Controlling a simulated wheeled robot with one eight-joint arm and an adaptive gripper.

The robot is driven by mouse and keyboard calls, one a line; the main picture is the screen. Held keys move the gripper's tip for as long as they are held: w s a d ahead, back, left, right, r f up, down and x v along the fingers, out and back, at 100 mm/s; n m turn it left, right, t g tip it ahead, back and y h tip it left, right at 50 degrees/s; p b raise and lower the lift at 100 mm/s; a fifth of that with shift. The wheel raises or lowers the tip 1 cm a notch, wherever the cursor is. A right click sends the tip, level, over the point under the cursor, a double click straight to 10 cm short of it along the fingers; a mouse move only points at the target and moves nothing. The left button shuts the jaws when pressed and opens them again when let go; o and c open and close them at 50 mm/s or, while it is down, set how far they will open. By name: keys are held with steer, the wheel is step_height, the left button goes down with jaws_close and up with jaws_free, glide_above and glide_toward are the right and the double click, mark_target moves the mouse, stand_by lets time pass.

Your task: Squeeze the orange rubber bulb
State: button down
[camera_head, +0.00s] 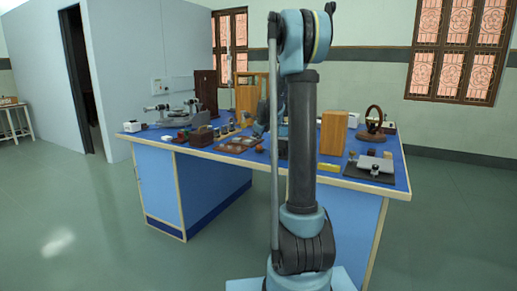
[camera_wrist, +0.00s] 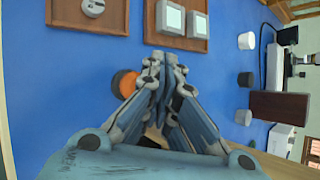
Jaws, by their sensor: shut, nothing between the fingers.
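The orange rubber bulb (camera_wrist: 128,84) lies on the blue bench top (camera_wrist: 55,85) in the wrist view. It is orange with a dark part on its left side, and my gripper's left finger linkage hides part of it. My gripper (camera_wrist: 167,60) is shut and empty, with its fingertips together. In the picture the tips are to the right of the bulb and a little above it. I cannot tell whether the finger linkage touches the bulb.
In the wrist view a wooden tray with two white-framed squares (camera_wrist: 202,42) lies just beyond the fingertips. Another wooden tray (camera_wrist: 60,14) is at top left, and a dark box (camera_wrist: 278,106) is at right. In the head view a wooden box (camera_head: 334,132) stands right of my arm.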

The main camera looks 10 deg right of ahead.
mark_target(258, 145)
steer(key=shift+r, duration=2.05)
steer(key=s+f+n+g, duration=0.2)
steer(key=s+n, duration=0.5)
steer(key=s, duration=0.9)
steer(key=s+f+n+g, duration=0.2)
steer(key=s+n, duration=0.5)
steer(key=s, duration=0.9)
steer(key=s+f+n+g, duration=0.1)
steer(key=s+f+n, duration=0.3)
steer(key=s, duration=0.4)
steer(key=s+f+n+g, duration=0.1)
steer(key=s+f+n, duration=0.3)
steer(key=s, duration=0.4)
steer(key=s+f+n+g+h, duration=0.1)
steer(key=s+f+n, duration=0.3)
steer(key=s, duration=0.4)
steer(key=shift+s+d+f, duration=0.15)
steer(key=shift+d+f, duration=0.2)
steer(key=shift+f, duration=0.3)
steer(key=shift+w+f, duration=0.2)
steer(key=shift+w, duration=0.25)
